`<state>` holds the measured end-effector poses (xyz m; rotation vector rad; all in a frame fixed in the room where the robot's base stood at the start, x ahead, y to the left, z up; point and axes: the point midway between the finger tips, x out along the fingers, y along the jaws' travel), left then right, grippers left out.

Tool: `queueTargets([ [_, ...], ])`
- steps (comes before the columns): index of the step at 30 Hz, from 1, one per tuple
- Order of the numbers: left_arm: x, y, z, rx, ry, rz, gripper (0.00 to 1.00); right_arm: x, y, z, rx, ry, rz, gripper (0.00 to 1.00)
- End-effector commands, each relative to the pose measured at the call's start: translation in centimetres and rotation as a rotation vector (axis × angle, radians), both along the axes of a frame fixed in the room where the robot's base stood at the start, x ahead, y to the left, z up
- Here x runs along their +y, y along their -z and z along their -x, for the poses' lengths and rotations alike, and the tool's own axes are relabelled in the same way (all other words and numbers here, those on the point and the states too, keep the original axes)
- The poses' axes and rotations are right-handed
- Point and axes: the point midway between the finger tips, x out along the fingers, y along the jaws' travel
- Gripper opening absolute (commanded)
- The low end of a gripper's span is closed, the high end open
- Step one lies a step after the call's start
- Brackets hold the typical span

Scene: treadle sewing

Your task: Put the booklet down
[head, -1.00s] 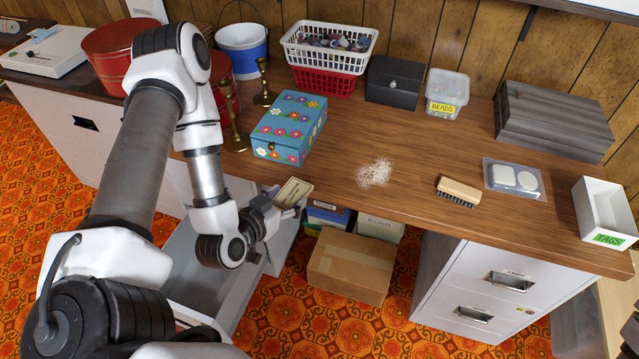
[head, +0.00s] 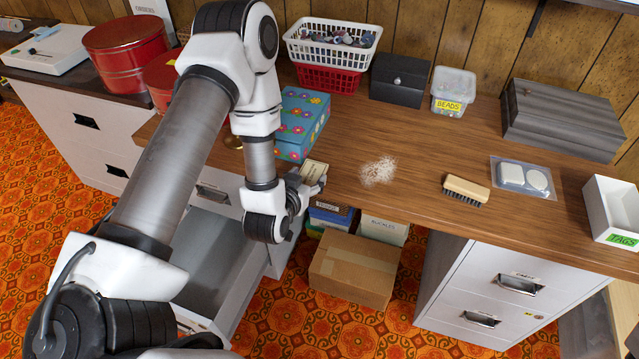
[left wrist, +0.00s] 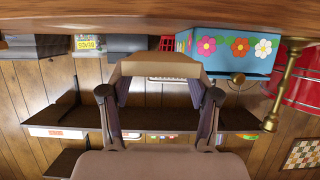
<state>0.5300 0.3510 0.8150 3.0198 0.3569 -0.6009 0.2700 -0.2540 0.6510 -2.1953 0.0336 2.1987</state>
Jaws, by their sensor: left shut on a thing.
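My left gripper (head: 310,183) is shut on a cream booklet (head: 314,170) and holds it at the table's front edge, just in front of the blue flowered box (head: 303,118). The booklet's edge also shows across the fingers in the left wrist view (left wrist: 160,66). I cannot tell whether the booklet touches the wooden table (head: 415,165). Most of the booklet's face is hidden in the left wrist view. My right gripper is not in view.
A pale crumb patch (head: 378,171) lies right of the booklet, then a brush (head: 466,188). Bare table lies between the crumbs and the brush. Below the edge are an open drawer (head: 215,262) and a cardboard box (head: 352,270). A brass candlestick (left wrist: 285,90) stands near the flowered box.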

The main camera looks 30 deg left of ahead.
Motion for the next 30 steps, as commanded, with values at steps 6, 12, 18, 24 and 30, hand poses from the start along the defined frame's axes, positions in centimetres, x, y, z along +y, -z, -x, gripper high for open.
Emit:
queueTargets([
  [6,-1.1,0.2,-3.2,-0.001,0.001,-0.001,0.27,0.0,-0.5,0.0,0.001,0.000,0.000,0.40],
  [12,-1.2,3.1,-3.6,0.004,-0.001,0.001,0.27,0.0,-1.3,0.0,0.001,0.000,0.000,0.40],
  [18,-1.2,3.5,-3.6,0.001,-0.002,0.002,0.27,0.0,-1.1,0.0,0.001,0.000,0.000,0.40],
  [24,-1.2,3.8,-3.6,0.002,-0.002,0.002,0.72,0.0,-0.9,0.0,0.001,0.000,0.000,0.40],
  [30,-1.2,3.8,-3.6,0.002,-0.002,0.002,0.87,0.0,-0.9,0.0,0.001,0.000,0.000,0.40],
])
